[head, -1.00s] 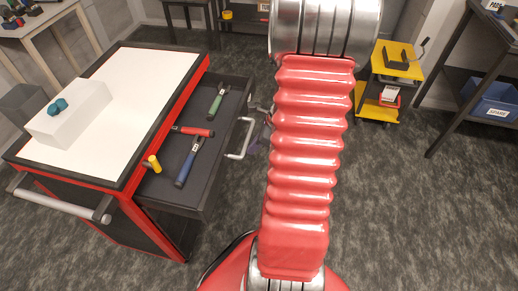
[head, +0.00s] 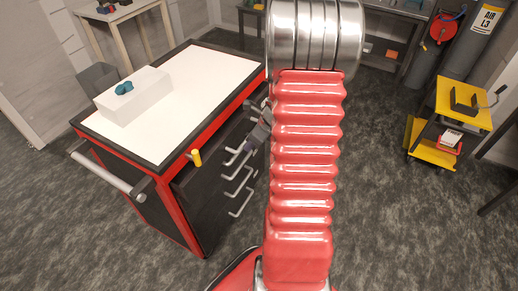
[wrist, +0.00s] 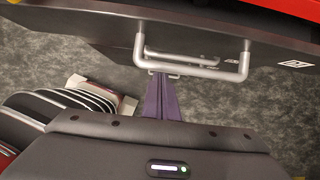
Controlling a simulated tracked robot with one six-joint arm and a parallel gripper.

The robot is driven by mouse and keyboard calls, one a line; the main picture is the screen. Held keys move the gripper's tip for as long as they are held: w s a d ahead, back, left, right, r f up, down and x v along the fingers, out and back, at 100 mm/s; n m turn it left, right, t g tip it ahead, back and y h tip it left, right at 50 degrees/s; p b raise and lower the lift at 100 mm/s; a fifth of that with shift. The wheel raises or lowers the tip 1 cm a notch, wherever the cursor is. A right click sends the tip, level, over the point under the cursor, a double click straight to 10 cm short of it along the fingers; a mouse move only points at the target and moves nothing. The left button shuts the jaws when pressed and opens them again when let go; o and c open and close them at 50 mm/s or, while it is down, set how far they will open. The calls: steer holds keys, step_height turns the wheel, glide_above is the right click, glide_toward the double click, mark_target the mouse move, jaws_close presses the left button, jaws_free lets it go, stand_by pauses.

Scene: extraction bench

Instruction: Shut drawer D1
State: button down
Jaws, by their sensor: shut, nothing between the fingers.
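The drawer (wrist: 105,31) at the top of the red and black cart is nearly shut in the head view; its tray interior is hidden except for a narrow strip. A yellow handle (head: 195,157) stands up at that strip. The drawer's silver handle (wrist: 247,62) spans the upper middle of the wrist view. Its small white label is too small to read. My gripper (wrist: 163,78) is shut and empty, with purple-grey fingers pointing at the drawer front by the handle. Whether they touch is unclear. In the head view my arm partly hides the gripper (head: 258,135).
Several lower drawer handles (head: 240,203) stick out below. A yellow trolley (head: 462,105) stands at the right, with clear floor between.

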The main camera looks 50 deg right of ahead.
mark_target(232, 144)
steer(key=shift+w+a+r, duration=0.1)
steer(key=shift+w+a, duration=0.15)
steer(key=shift+w, duration=0.65)
steer(key=shift+w+a, duration=0.3)
steer(key=shift+w, duration=0.65)
steer(key=shift+w+a+r, duration=0.1)
steer(key=shift+w+a, duration=0.15)
steer(key=shift+w, duration=0.65)
steer(key=s+d+f, duration=0.1)
steer(key=s+f, duration=0.1)
steer(key=s, duration=0.2)
steer(key=v, duration=1)
steer(key=shift+s+d+r, duration=0.15)
steer(key=shift+s+r, duration=0.05)
steer(key=shift+s, duration=0.2)
